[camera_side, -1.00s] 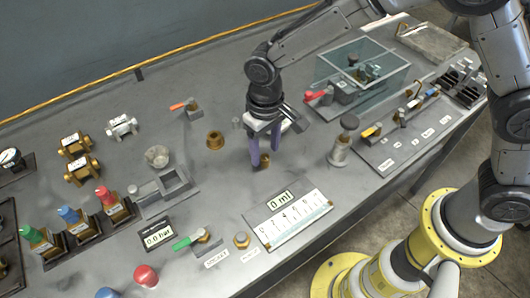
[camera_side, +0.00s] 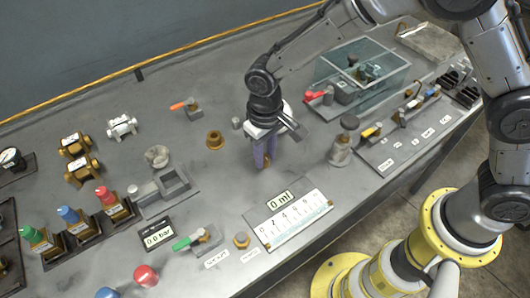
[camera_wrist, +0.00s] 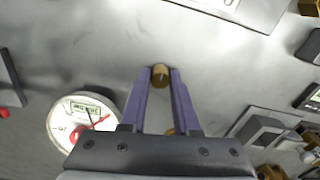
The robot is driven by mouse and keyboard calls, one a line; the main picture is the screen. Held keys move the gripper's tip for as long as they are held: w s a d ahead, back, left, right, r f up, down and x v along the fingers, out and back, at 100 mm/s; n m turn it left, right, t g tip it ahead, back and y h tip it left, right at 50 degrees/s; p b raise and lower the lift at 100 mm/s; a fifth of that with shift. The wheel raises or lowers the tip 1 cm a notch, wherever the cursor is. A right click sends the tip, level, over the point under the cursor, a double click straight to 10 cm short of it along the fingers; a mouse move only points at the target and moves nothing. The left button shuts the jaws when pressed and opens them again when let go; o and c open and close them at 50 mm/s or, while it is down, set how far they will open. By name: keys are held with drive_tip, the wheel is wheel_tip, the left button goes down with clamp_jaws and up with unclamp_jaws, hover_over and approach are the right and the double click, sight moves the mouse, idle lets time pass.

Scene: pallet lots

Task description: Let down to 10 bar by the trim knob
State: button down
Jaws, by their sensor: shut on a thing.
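My gripper (camera_side: 262,165) points down at the middle of the bench, its two purple fingers close together. In the wrist view the fingertips (camera_wrist: 160,77) are shut on a small brass knob (camera_wrist: 160,74). The fingers hide much of it in the side view. I see no label on it. A round white dial gauge (camera_wrist: 86,118) with a red needle and a small digital window is left of the fingers in the wrist view; its digits are too small to read. A separate bench display (camera_side: 158,236) reads 0.0 bar.
A scale panel (camera_side: 292,220) reading 0 ml lies in front of my gripper. A brass ring (camera_side: 215,140) is behind left, a silver post with a dark round top (camera_side: 342,150) to the right. A clear box (camera_side: 362,68) stands back right. Valves with coloured caps (camera_side: 72,222) stand at left.

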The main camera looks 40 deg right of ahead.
sight(265, 157)
drive_tip(key=shift+n, duration=0.9)
drive_tip(key=c, duration=0.6)
unclamp_jaws()
drive_tip(key=shift+c, duration=0.2)
drive_tip(key=shift+r, duration=0.1)
wheel_tip(265, 157, up, 14)
